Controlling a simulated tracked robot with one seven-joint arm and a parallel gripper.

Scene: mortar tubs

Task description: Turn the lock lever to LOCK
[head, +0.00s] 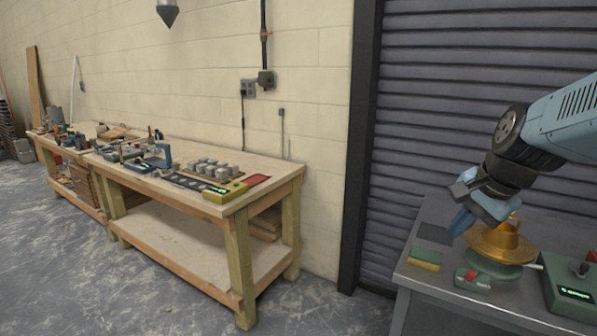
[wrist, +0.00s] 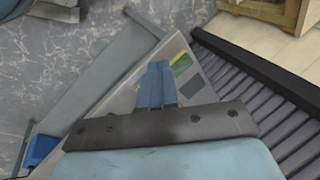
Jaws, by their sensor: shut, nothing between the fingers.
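My gripper (head: 463,222) is shut and empty, held in the air above the grey metal table, to the left of a brass-coloured dish (head: 487,245) on a green round base. Its two blue fingers lie together in the wrist view (wrist: 157,68). A small green block with a red part (head: 472,279) sits at the front of the table, below and apart from my gripper. The red part may be the lock lever; no LOCK marking is readable, so I cannot tell its setting. The wrist view does not clearly show this block.
A yellow and green sponge-like block (head: 425,259) and a dark flat pad (head: 435,234) lie at the table's left. A green control box (head: 570,288) with a lit display and black knob stands at the right. A wooden workbench (head: 250,198) with tools stands further left.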

